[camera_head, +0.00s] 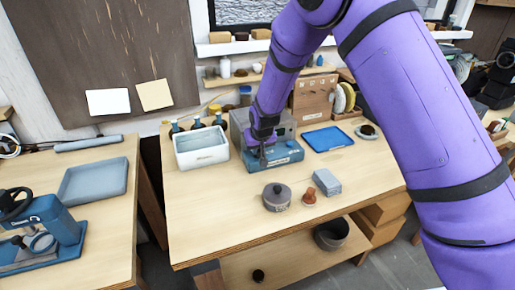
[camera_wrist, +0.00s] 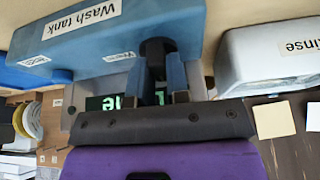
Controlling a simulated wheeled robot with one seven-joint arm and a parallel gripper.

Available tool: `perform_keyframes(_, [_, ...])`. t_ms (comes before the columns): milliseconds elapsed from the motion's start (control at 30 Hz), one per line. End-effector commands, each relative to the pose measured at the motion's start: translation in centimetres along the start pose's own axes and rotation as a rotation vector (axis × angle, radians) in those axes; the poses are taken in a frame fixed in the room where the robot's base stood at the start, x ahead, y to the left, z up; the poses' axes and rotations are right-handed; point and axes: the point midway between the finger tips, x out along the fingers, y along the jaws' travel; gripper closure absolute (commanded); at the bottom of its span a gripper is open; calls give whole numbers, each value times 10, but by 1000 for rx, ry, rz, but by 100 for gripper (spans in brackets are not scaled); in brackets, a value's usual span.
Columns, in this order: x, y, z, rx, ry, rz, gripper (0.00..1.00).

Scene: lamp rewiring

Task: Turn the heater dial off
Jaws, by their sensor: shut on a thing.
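The wash tank (camera_head: 287,157) has a blue front below a grey upper part and stands at the back of the middle bench. In the wrist view its blue front with the "Wash tank" label (camera_wrist: 110,38) fills the upper left. The black heater dial (camera_wrist: 157,46) sticks out from that front. My gripper (camera_wrist: 157,68) is shut on the dial, one blue finger on each side of it. In the head view my gripper (camera_head: 263,153) is at the tank's front, and the dial is hidden there. The dial's pointer or marks cannot be read.
A white rinse tub (camera_head: 202,158) stands close left of the tank; it also shows in the wrist view (camera_wrist: 265,62). A blue tray (camera_head: 328,139) lies to the right. A lidded grey pot (camera_head: 277,199), a reddish-brown piece (camera_head: 309,197) and a grey-blue block (camera_head: 327,182) stand in front.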

Motion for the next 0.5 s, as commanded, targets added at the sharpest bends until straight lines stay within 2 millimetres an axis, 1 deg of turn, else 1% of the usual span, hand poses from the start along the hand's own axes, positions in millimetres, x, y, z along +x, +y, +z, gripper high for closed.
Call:
perform_keyframes(200, [1,0,1,-62,-2,-26,100])
perform_keyframes(500, [1,0,1,-81,-3,-33,100])
